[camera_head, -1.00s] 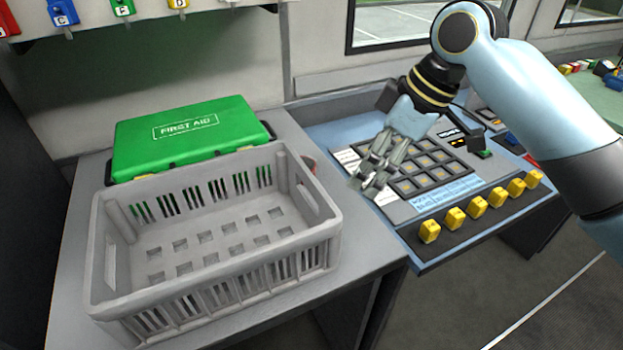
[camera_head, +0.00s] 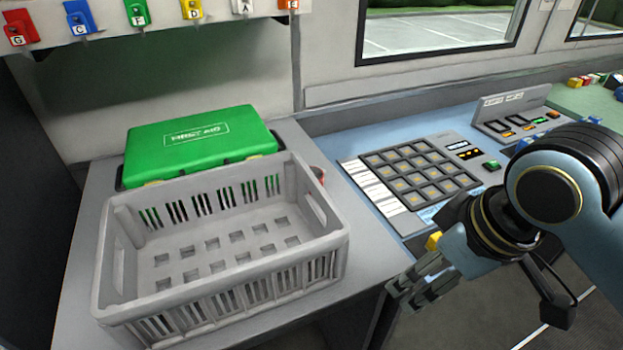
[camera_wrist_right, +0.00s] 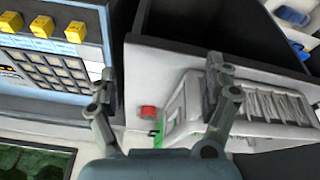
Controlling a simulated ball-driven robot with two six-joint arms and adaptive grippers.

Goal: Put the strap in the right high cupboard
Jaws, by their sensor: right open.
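I cannot make out a strap or a high cupboard in either view. My right gripper (camera_head: 408,292) is low in front of the button console's near edge, to the right of the grey crate. It is open and empty; the right wrist view shows its two fingers (camera_wrist_right: 163,88) spread wide apart. A small red object (camera_head: 318,174) lies behind the crate's right end, partly hidden; it also shows between the fingers in the right wrist view (camera_wrist_right: 148,112). I cannot tell what it is. My left gripper is not in view.
The grey crate (camera_head: 220,292) stands empty on a grey table (camera_head: 362,262), with a green first aid case (camera_head: 200,145) behind it. The blue console (camera_head: 352,148) with buttons stands to the right. Lettered colored tags (camera_head: 137,12) hang above. A blue object (camera_wrist_right: 292,15) shows in the right wrist view.

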